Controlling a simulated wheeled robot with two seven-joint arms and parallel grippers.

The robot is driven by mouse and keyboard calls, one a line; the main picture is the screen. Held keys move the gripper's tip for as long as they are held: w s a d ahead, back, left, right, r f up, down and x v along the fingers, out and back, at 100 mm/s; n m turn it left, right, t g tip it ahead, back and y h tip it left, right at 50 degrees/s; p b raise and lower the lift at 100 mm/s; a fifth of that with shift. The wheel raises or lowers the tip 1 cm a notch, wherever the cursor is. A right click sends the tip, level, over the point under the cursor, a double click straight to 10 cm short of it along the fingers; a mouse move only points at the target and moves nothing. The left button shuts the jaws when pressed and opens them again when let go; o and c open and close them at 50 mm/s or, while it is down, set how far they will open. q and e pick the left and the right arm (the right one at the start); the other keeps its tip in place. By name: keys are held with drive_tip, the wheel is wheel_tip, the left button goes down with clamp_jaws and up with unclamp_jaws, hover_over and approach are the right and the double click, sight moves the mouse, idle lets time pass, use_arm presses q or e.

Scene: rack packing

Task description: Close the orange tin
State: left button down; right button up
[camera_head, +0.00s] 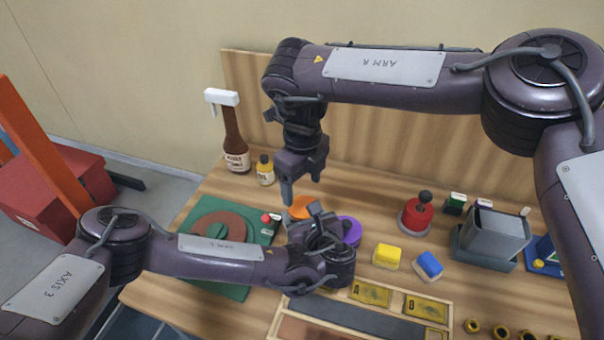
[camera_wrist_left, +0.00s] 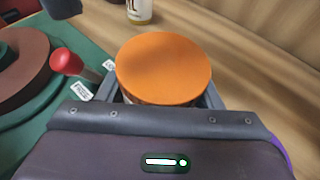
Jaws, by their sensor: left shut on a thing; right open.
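The orange tin (camera_head: 300,207) stands on the wooden table, partly hidden behind my left gripper (camera_head: 312,214). In the left wrist view the round orange top of the tin (camera_wrist_left: 163,68) faces up between the fingers of my left gripper (camera_wrist_left: 165,98), which is shut on the tin. Only a sliver of its pale side shows under the orange rim, so I cannot tell how firmly the top sits. My right gripper (camera_head: 302,186) is open and empty, pointing down just above the orange tin.
A purple round thing (camera_head: 350,231) is right of my left gripper. A green board (camera_head: 240,292) with a brown disc and red knob is at left. A brown bottle (camera_head: 235,145) and small yellow bottle (camera_head: 265,170) stand behind. Yellow (camera_head: 387,256) and blue (camera_head: 429,265) blocks lie right.

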sight(303, 205)
drive_tip(key=shift+f, duration=2.75)
drive_tip(key=shift+c, duration=0.2)
drive_tip(key=c, duration=0.8)
drive_tip(key=shift+o, duration=0.2)
drive_tip(key=m, duration=0.4)
drive_tip(key=shift+m, duration=0.3)
drive_tip(key=m, duration=0.4)
drive_tip(key=shift+m, duration=0.4)
drive_tip(key=m, duration=0.3)
drive_tip(key=shift+m, duration=0.4)
drive_tip(key=o, duration=1.1)
drive_tip(key=shift+w+d, duration=0.1)
drive_tip(key=shift+d, duration=0.05)
